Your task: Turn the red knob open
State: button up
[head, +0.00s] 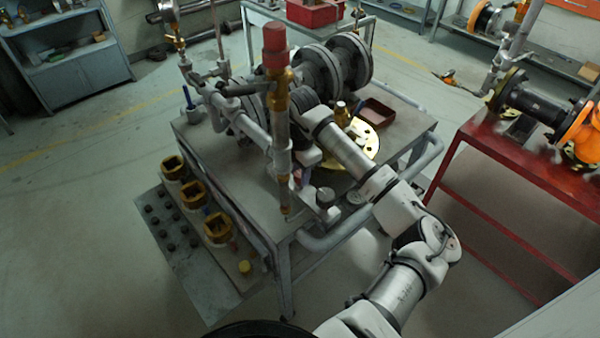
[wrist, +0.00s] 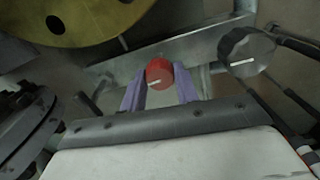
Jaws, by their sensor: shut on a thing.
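The red knob (wrist: 159,74) shows in the wrist view, just above the middle. It is small and round with a white mark on its face. My gripper (wrist: 160,86) has its two purple fingers on either side of the knob and is shut on it. In the head view my white and grey arm reaches over the front right of the metal table, and its far end is among the pipes. I cannot make out the red knob or the fingertips there.
A dark grey knob (wrist: 247,50) with a white mark is to the right in the wrist view. A brass-coloured disc (wrist: 75,18) is at upper left. In the head view, a vertical pipe with a red cap (head: 275,48) rises from the table (head: 400,130). A red bench (head: 490,160) stands at right.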

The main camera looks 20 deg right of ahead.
jog(key=n+b, duration=0.1)
jog(key=b, duration=0.1)
jog(key=n+b, duration=0.2)
jog(key=shift+d+f, duration=0.1)
jog(key=shift+f, duration=0.2)
jog(key=n+b, duration=0.5)
jog(key=b, duration=0.1)
jog(key=n+b, duration=0.3)
jog(key=n, duration=0.2)
jog(key=shift+r+b, duration=0.15)
jog(key=shift+b, duration=0.25)
jog(key=shift+r+n+b, duration=0.15)
jog(key=shift+n+b, duration=0.8)
jog(key=shift+n, duration=1.15)
jog(key=o, duration=1)
jog(key=shift+c, duration=0.2)
jog(key=shift+r, duration=0.1)
notch_tip(320, 180, up, 14)
jog(key=shift+b, duration=0.35)
